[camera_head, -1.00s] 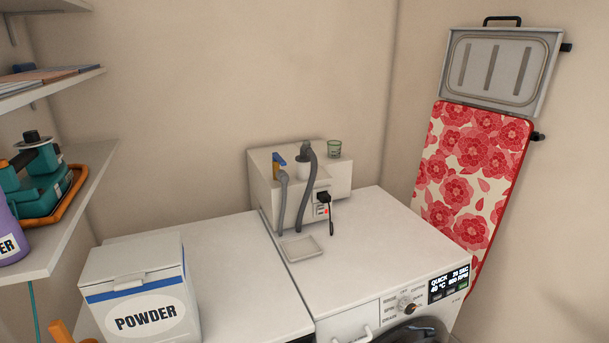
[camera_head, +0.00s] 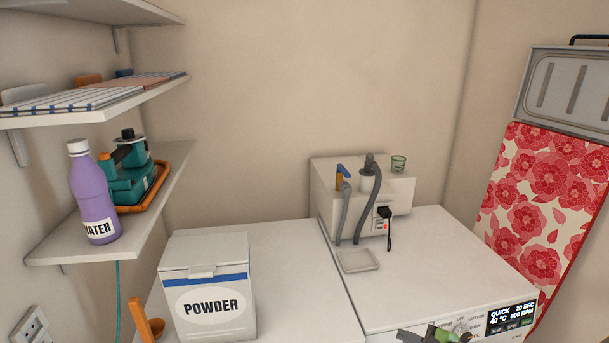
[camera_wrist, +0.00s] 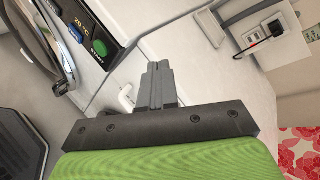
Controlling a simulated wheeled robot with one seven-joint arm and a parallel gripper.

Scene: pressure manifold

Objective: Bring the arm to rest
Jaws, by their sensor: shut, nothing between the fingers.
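My gripper (camera_wrist: 158,68) shows in the wrist view with its two grey fingers together and nothing between them. A green body and a dark bar lie behind the fingers. In the head view part of my gripper (camera_head: 432,335) shows at the bottom edge, in front of the washing machine (camera_head: 440,250) near its dial. The washing machine's display and green start button (camera_wrist: 98,48) are at the upper left in the wrist view. The rest of my arm is out of view.
A powder box (camera_head: 208,295) stands on the left counter. A white unit (camera_head: 335,190) with hoses and a black plug is at the back. A shelf (camera_head: 160,195) with a purple bottle (camera_head: 92,195) is at left. An ironing board (camera_head: 540,200) hangs at right.

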